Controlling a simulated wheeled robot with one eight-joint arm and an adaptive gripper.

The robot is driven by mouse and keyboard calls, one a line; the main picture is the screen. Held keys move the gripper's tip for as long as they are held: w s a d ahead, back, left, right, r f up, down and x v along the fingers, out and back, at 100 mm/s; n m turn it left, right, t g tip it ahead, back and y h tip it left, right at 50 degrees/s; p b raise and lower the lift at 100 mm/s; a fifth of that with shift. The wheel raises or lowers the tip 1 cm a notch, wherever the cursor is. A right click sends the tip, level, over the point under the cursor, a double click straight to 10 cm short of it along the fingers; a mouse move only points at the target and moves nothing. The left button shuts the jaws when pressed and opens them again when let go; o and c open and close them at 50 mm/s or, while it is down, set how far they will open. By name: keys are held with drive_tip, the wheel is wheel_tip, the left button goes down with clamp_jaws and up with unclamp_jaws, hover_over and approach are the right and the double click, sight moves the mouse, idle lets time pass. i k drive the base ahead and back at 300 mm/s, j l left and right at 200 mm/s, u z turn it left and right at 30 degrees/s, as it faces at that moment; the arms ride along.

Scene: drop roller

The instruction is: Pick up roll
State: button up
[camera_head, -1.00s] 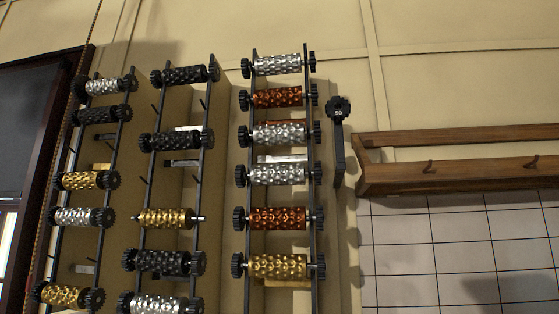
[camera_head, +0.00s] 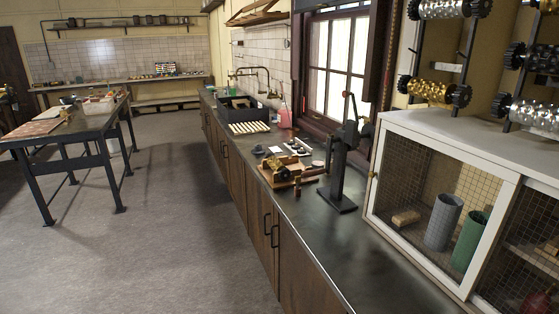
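Several patterned rollers with black gear ends hang on dark racks at the upper right. A gold roller (camera_head: 432,92) and a silver roller (camera_head: 450,8) are on the nearer rack. Another silver roller (camera_head: 532,113) and a black roller (camera_head: 541,58) are on the rack at the right edge, partly cut off. A brass-coloured roller-like part (camera_head: 286,166) sits in a small wooden device (camera_head: 292,174) on the dark counter. I cannot tell which roller the task means. My gripper is not in view.
A tall black stand (camera_head: 342,165) rises from the counter (camera_head: 330,232). A white mesh-front cabinet (camera_head: 441,148) stands at the right, holding grey and green cylinders. A metal-legged table (camera_head: 66,135) is at the left. The grey floor (camera_head: 165,215) between is clear.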

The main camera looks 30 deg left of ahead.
sight(274, 162)
drive_tip(key=i+j, duration=0.2)
drive_tip(key=j, duration=0.25)
drive_tip(key=i+j+z, duration=0.15)
drive_tip(key=j, duration=0.35)
drive_tip(key=i+j, duration=0.25)
drive_tip(key=j, duration=0.2)
drive_tip(key=i+j+z, duration=0.1)
drive_tip(key=j, duration=0.4)
drive_tip(key=i+j, duration=0.25)
drive_tip(key=j, duration=0.25)
drive_tip(key=i+j+z, duration=0.15)
drive_tip(key=j, duration=0.35)
drive_tip(key=i+j, duration=0.15)
drive_tip(key=j, duration=0.35)
drive_tip(key=i+j+z, duration=0.1)
drive_tip(key=j, duration=0.45)
